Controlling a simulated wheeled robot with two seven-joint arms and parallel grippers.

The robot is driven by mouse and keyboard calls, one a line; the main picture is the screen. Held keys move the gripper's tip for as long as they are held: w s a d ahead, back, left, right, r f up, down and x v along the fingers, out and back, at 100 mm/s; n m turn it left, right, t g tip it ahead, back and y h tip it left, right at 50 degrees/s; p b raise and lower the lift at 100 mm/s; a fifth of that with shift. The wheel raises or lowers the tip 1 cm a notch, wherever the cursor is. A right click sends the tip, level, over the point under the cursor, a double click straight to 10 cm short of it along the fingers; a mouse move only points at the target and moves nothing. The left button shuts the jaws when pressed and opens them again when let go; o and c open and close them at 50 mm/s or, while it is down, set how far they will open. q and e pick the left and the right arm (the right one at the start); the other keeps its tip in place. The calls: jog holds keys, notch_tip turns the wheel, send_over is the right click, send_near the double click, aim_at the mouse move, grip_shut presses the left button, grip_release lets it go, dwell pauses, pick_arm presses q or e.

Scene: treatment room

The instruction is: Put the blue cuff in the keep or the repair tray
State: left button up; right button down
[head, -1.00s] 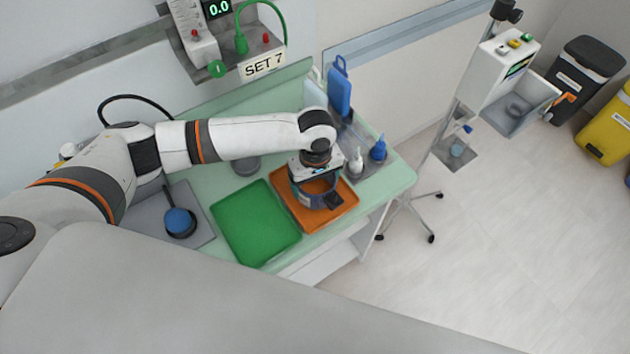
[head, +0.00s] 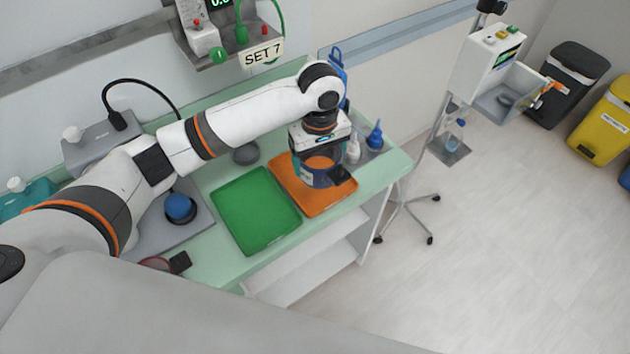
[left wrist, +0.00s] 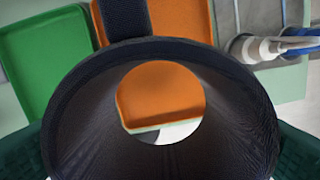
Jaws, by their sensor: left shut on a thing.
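The blue cuff (head: 316,177) is a dark blue ring in my left gripper (head: 320,156), which is shut on it. In the left wrist view the cuff (left wrist: 75,115) fills most of the picture, and I look through its opening. It hangs over the orange tray (head: 336,204), seemingly above its floor; the exact gap is hard to tell. The orange tray also shows in the left wrist view (left wrist: 185,20). The green tray (head: 255,212) is empty, just left of the orange one. It also shows in the left wrist view (left wrist: 50,60). My right gripper is not in view.
Left of the trays, a grey plate (head: 193,233) bears a round blue-topped item (head: 180,208). A brownish ring-like item (head: 155,263) lies at the table's front left. Bottles (head: 375,135) stand right of the orange tray. A wheeled stand (head: 430,200) is beyond the table's right end.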

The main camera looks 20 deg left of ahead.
pick_arm(q)
jog(key=f, duration=0.1)
jog(key=w+f, duration=0.2)
jog(key=shift+a+f, duration=0.2)
jog(key=shift+a, duration=0.1)
jog(key=f, duration=0.2)
jog(key=shift+s+d+f+p, duration=0.1)
jog(key=shift+s+f+p, duration=0.25)
jog(key=shift+f, duration=0.35)
jog(key=shift+w+f, duration=0.15)
jog(key=shift+f, duration=0.15)
jog(key=o, duration=0.9)
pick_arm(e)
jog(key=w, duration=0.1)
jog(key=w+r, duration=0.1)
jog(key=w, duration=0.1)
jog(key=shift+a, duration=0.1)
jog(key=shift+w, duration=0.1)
